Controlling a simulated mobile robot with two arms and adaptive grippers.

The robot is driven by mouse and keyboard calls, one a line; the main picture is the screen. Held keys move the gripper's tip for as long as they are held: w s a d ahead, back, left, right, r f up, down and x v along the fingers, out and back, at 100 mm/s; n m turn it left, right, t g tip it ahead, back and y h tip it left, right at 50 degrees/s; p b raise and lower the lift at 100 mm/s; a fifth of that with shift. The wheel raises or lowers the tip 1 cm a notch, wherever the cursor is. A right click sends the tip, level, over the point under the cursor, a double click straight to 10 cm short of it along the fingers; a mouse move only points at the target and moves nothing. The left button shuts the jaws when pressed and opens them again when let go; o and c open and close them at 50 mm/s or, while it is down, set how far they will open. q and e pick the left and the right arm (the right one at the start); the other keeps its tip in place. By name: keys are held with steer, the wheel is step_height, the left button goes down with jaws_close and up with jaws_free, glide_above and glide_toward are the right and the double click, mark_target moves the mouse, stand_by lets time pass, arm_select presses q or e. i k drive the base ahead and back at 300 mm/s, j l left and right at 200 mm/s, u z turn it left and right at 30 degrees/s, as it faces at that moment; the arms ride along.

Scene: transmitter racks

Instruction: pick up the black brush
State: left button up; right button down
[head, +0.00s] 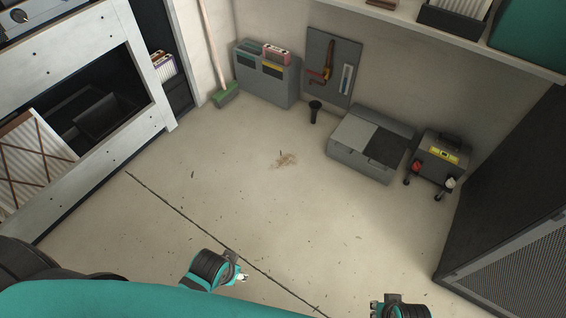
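A small black object (315,110) with a flared top stands on the floor by the back wall, below the tool board. It may be the black brush, but it is too small to be sure. My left gripper (242,277) is low in the middle of the view, above the floor and far from that object. Its fingers are too small to tell open from shut. My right gripper (374,308) is at the bottom edge, partly cut off, and its fingers are not clear. Neither gripper is near the black object.
A green broom (226,96) leans by a grey bin (267,82). A grey chest (357,151) and a dark wheeled unit (438,160) stand right. Racks line the left (75,110) and right (510,190). A debris patch (286,160) lies on otherwise open floor.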

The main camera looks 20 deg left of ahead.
mark_target(455, 143)
steer(key=i+l+z, duration=0.1)
steer(key=i, duration=0.85)
steer(key=i+l, duration=0.25)
steer(key=i, duration=0.65)
steer(key=l+z, duration=0.05)
